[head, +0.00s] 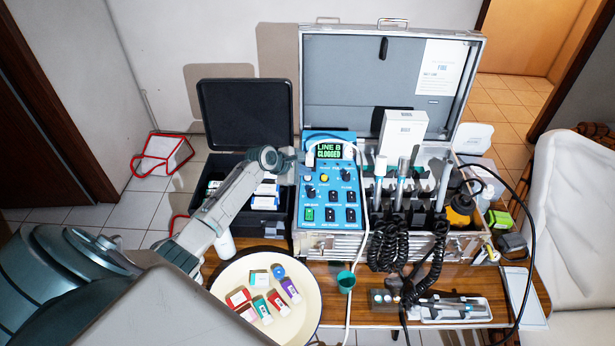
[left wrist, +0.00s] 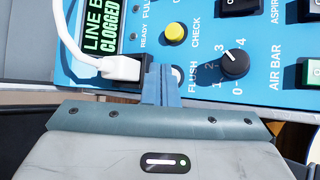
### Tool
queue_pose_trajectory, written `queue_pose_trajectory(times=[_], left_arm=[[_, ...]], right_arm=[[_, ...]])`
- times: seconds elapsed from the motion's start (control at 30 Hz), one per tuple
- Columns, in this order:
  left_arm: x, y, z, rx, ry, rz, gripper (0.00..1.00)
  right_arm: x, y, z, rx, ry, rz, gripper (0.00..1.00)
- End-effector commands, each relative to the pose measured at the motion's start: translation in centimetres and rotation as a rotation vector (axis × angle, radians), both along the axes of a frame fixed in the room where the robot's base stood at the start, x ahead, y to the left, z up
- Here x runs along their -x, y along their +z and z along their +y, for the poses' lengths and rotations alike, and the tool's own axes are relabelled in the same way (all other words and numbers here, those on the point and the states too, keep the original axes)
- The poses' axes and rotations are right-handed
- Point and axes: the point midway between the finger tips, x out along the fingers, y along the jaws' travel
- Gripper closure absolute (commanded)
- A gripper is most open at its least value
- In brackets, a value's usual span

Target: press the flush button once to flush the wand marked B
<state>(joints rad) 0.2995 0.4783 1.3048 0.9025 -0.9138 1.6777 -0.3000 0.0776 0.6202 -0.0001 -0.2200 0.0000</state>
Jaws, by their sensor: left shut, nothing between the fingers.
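The blue control panel (head: 328,215) stands in the open case; its green display (head: 328,151) reads "LINE B CLOGGED". My left gripper (head: 297,157) is shut and empty at the panel's upper left edge. A yellow button (left wrist: 175,33) sits beside "CHECK". Several wands (head: 402,175) stand in holders right of the panel; I cannot read a B on any. My right gripper is not in view.
A white plug (left wrist: 121,68) with a cable sits right beside my fingertips. A black knob (left wrist: 235,65) is to their right. A black box (head: 246,120) stands open left of the panel. A round cream tray (head: 225,283) with small boxes is in front.

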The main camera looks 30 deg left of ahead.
Motion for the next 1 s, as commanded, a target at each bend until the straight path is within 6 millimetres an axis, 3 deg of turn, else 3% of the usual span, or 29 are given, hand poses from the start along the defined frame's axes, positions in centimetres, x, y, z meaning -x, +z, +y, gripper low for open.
queue_pose_trajectory(times=[1.0], left_arm=[[-0.01, -0.65, 0.0, 0.0, 0.0, 0.001, 1.0]], right_arm=[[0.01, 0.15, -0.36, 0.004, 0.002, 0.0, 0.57]])
